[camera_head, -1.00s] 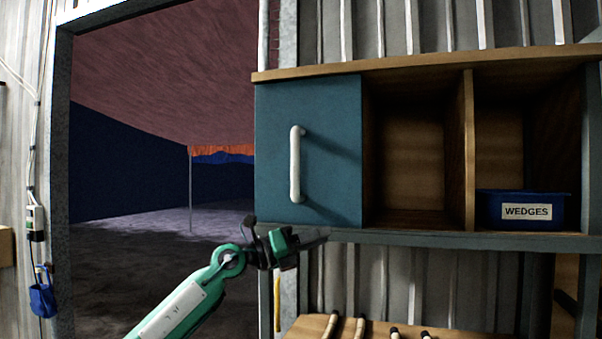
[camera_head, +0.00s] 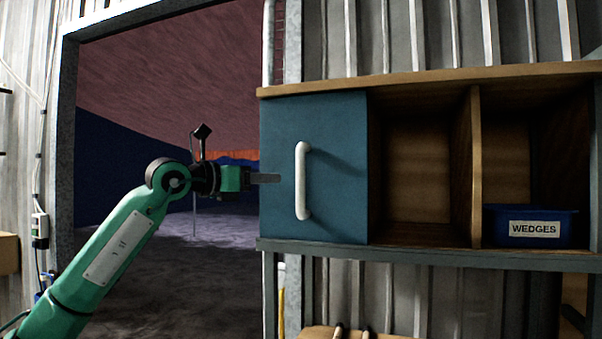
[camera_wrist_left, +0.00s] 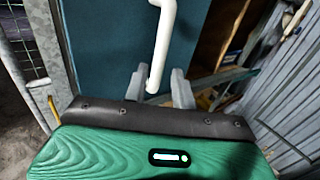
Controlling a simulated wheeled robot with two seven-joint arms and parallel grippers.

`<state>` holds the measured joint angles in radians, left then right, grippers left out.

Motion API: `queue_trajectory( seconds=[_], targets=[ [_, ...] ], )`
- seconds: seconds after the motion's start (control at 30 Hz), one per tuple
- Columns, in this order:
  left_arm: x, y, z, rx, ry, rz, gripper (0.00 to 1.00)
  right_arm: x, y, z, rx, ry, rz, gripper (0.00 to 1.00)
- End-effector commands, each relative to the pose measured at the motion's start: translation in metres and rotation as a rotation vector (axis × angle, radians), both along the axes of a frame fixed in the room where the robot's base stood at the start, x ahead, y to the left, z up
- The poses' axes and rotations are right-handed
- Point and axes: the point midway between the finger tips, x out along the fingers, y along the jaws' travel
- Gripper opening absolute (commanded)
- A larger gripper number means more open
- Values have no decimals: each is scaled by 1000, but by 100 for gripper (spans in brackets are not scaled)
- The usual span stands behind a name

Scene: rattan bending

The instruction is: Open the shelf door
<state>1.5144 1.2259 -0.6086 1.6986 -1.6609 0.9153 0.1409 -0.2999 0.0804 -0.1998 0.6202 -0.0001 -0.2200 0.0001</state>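The shelf has a flat blue-teal door (camera_head: 335,180) covering its left compartment. A white vertical bar handle (camera_head: 302,181) stands on the door. My left gripper (camera_head: 268,178) is just left of the handle in the head view, pointing right, at about the handle's mid-height. In the left wrist view, its two grey fingers (camera_wrist_left: 158,88) are spread apart. The lower end of the handle (camera_wrist_left: 160,55) shows between them, and I cannot tell whether they touch it. My right gripper is not in view.
The shelf's wooden frame (camera_head: 474,165) has two open compartments to the right of the door. A blue bin labelled WEDGES (camera_head: 505,212) sits in the far right one. A wooden surface with sticks (camera_head: 322,333) lies below. An open doorway is on the left.

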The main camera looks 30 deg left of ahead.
Motion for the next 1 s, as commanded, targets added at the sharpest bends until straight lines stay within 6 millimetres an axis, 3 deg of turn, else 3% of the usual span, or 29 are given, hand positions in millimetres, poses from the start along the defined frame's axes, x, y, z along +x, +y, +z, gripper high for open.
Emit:
queue_trajectory(
  seconds=[0.03, 0.2, 0.43, 0.6, 0.9, 1.0],
  targets=[
    [11, -5, 5, 0, 2, -3, 26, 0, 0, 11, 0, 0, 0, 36],
    [46, -18, 5, -1, 3, -3, 26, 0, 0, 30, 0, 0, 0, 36],
    [80, -30, 3, -2, 1, -3, 26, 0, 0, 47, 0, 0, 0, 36],
    [91, -34, 1, -2, 0, -1, 26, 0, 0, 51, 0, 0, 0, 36],
    [93, -34, 0, -1, -1, -1, 26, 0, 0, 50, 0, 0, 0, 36],
    [93, -34, 0, -1, -1, -1, 9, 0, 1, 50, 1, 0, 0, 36]
  ],
)
